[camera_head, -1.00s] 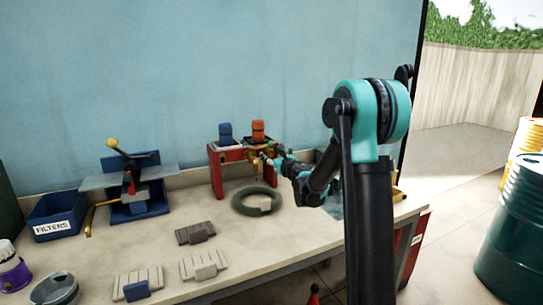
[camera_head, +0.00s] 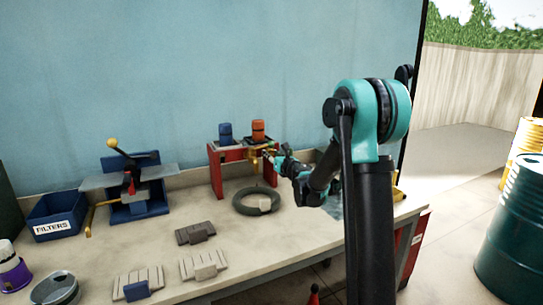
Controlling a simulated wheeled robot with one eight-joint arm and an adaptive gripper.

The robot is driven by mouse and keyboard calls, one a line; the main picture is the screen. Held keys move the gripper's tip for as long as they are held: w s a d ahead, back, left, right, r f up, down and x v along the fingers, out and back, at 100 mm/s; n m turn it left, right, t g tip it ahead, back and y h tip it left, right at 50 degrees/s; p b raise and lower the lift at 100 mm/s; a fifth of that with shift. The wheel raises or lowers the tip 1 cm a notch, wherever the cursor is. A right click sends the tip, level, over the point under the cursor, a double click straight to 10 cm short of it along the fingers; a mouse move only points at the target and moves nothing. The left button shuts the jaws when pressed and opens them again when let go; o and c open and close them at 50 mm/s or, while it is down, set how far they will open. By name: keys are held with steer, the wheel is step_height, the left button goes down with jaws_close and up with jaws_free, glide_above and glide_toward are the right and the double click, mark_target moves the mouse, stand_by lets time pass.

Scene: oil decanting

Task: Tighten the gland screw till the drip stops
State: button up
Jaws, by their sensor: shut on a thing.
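A red stand (camera_head: 216,175) at the back of the bench carries a blue container (camera_head: 225,132) and an orange container (camera_head: 258,131). A brass tap (camera_head: 254,159) is on the front of the stand, under the orange container. My gripper (camera_head: 268,154) reaches in from the right and is shut at the brass fittings. It appears to be on the gland screw, which is too small and too covered by the jaws to make out. I cannot see whether oil drips.
A dark ring (camera_head: 240,202) lies on the bench (camera_head: 290,228) below the tap. A blue filters bin (camera_head: 57,225) and a blue device with a yellow knob (camera_head: 150,206) stand left. Grey blocks (camera_head: 195,233) lie in front. A green drum (camera_head: 510,230) stands right, off the bench.

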steer(key=m, duration=0.5)
stand_by(0.5)
steer(key=o, duration=1.1)
steer(key=shift+o, duration=0.2)
